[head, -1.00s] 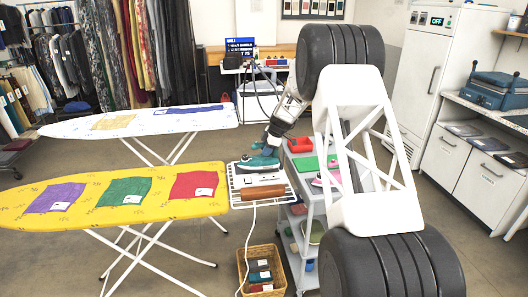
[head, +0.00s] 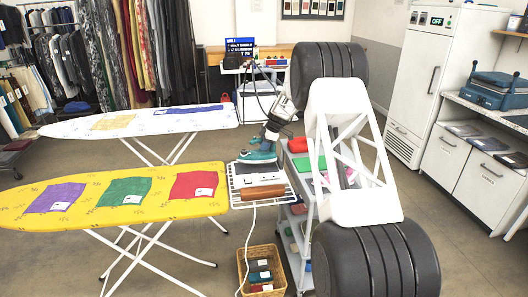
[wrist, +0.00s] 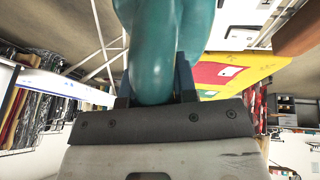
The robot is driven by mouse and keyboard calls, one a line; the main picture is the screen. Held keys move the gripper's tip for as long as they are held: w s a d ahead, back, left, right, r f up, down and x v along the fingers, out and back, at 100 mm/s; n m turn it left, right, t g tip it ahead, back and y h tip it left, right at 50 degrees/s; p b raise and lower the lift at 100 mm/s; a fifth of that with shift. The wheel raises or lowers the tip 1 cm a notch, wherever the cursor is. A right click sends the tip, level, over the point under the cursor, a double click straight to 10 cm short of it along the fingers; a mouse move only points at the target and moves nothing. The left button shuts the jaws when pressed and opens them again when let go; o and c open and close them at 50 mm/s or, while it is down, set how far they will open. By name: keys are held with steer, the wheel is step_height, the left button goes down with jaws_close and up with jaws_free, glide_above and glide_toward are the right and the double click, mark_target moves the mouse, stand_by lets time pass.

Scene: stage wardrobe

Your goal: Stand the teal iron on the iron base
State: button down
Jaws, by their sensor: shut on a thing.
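The teal iron (head: 257,156) is at the far end of the white wire rack that sticks out beside the yellow ironing board. My gripper (head: 268,141) is shut on its handle from above and the right. In the wrist view the teal handle (wrist: 158,55) fills the space between the two dark fingers (wrist: 155,85). I cannot tell whether the iron touches the rack. A dark grey plate (head: 258,170) on the rack, just nearer than the iron, looks like the iron base, but I cannot be sure.
A brown roll (head: 263,194) lies at the rack's near end. The yellow board (head: 130,218) with folded cloths stands left of the rack. A grey cart (head: 300,222) with coloured items stands close to its right. A basket (head: 262,270) is on the floor below.

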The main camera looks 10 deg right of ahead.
steer(key=shift+f, duration=1.65)
steer(key=shift+f, duration=0.1)
steer(key=c, duration=0.9)
jaws_free()
steer(key=shift+f, duration=0.1)
steer(key=v, duration=1.2)
